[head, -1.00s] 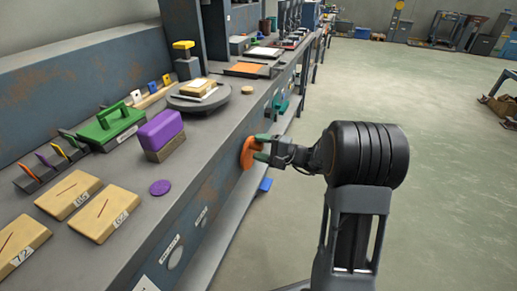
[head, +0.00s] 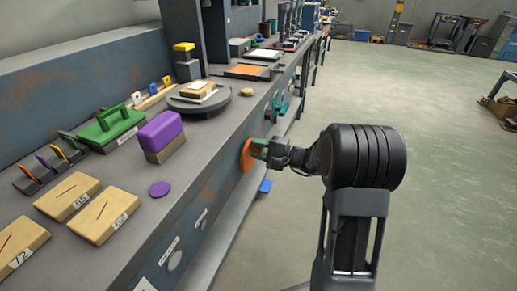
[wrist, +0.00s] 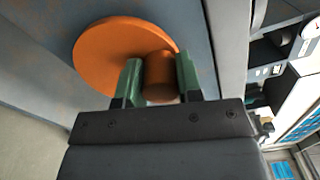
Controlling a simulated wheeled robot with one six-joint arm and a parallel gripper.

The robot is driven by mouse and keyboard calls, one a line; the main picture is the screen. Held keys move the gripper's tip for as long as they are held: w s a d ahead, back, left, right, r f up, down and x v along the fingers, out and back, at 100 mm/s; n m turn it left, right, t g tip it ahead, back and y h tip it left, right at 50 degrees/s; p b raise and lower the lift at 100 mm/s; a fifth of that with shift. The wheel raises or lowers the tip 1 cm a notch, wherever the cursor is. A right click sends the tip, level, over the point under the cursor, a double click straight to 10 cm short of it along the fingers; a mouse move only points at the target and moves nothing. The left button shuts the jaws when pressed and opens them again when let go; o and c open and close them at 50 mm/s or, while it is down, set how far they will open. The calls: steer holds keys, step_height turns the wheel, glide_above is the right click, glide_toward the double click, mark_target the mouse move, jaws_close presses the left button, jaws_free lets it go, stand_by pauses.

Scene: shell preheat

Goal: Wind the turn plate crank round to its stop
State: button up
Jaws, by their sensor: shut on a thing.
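The turn plate crank is an orange disc (head: 246,155) on the bench's front face, with a stubby orange knob (wrist: 160,75) standing out from it. My gripper (head: 259,148) has its green fingers on either side of the knob and is shut on it. In the wrist view the disc (wrist: 105,50) lies mostly to the left of the gripper (wrist: 160,82). The round grey turn plate (head: 185,105) sits on the bench top above the crank, with a wooden block (head: 194,94) on it. In the head view the fingers hide part of the crank.
A purple block on wood (head: 163,135), a green-handled tool (head: 110,127) and numbered wooden plates (head: 105,215) stand on the bench top (head: 150,215). A blue piece (head: 265,186) shows low beside the bench. The floor (head: 450,180) to the right is clear.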

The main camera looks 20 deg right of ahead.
steer(key=shift+w+d+r+m+p, duration=0.1)
steer(key=shift+w+d+m+p, duration=0.1)
steer(key=shift+m+p, duration=0.6)
steer(key=shift+w+d+m+p, duration=0.15)
steer(key=shift+w+m+p, duration=0.05)
steer(key=shift+m+p, duration=0.4)
steer(key=shift+w+d+m+p, duration=0.1)
steer(key=shift+w+m+p, duration=0.05)
steer(key=shift+m+p, duration=0.4)
steer(key=shift+w+d+f+m+p, duration=0.3)
steer(key=shift+f+m+p, duration=0.4)
steer(key=shift+m+p, duration=1.3)
steer(key=shift+w+d+f+m+p, duration=0.25)
steer(key=shift+w+f+m+p, duration=0.35)
steer(key=shift+m+p, duration=1.4)
steer(key=shift+w+d+f+m+p, duration=0.25)
steer(key=shift+f+m+p, duration=0.65)
steer(key=shift+m, duration=2.15)
steer(key=o, duration=0.9)
steer(key=shift+r, duration=0.1)
